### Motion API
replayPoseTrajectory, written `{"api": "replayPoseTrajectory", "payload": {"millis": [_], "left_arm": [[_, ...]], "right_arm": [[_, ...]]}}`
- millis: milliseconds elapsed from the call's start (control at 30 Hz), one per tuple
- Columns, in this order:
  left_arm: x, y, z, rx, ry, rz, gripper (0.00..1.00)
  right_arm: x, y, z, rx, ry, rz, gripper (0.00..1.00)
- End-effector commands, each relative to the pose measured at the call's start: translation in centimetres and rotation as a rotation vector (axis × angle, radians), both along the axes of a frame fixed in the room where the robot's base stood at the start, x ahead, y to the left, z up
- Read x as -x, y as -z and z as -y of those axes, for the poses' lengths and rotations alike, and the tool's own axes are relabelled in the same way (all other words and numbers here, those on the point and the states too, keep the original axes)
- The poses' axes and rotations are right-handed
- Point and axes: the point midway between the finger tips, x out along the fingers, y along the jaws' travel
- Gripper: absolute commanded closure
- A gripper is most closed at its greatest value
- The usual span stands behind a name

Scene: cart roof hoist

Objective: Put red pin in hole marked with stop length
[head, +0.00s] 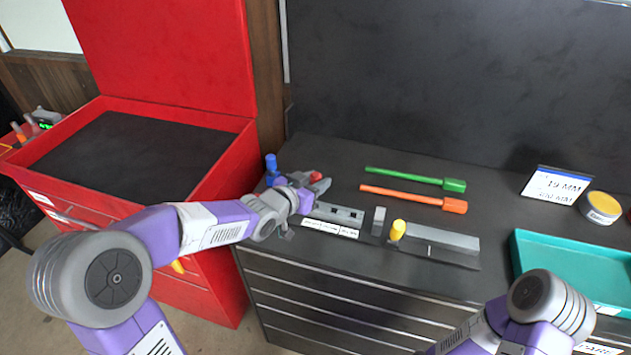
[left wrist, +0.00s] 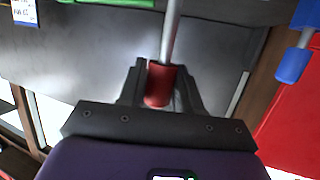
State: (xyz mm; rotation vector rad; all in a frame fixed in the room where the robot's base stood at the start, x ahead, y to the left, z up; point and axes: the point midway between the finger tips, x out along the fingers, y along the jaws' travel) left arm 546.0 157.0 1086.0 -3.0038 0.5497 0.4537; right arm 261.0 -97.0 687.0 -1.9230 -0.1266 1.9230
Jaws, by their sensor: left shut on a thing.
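The red pin (head: 316,176) shows as a bit of red between the fingers of my left gripper (head: 320,184) in the head view. In the left wrist view my left gripper is shut on the pin's red head (left wrist: 158,86), and a grey shaft (left wrist: 170,32) runs up from it. A grey bar with dark square holes (head: 338,213) lies on the bench just right of and below the gripper. A white label strip (head: 330,228) runs along its front; its writing is too small to read. My right gripper is out of view.
A sign reading 19 MM (head: 556,186) stands at the back right. A blue pin (head: 271,164) stands behind my left wrist, and a yellow one (head: 397,229) beside a grey block (head: 440,240). Green (head: 453,185) and orange (head: 454,205) tools lie behind. A teal tray (head: 570,255) is at right.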

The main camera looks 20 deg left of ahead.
Motion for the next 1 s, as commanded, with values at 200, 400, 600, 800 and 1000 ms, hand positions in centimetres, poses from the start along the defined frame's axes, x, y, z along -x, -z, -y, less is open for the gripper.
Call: {"api": "replayPoseTrajectory", "payload": {"millis": [200,400,600,800,1000], "left_arm": [[0.0,0.6,0.0,0.0,0.0,0.0,0.97],[0.0,1.1,0.0,0.0,0.0,0.0,0.97],[0.0,1.6,0.0,0.0,0.0,0.0,0.97],[0.0,2.1,0.0,0.0,0.0,0.0,0.97],[0.0,2.7,0.0,0.0,0.0,0.0,0.97]], "right_arm": [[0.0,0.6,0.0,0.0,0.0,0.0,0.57],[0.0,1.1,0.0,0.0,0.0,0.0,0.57],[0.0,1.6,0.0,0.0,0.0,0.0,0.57],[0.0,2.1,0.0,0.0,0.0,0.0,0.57],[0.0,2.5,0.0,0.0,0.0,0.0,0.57]]}}
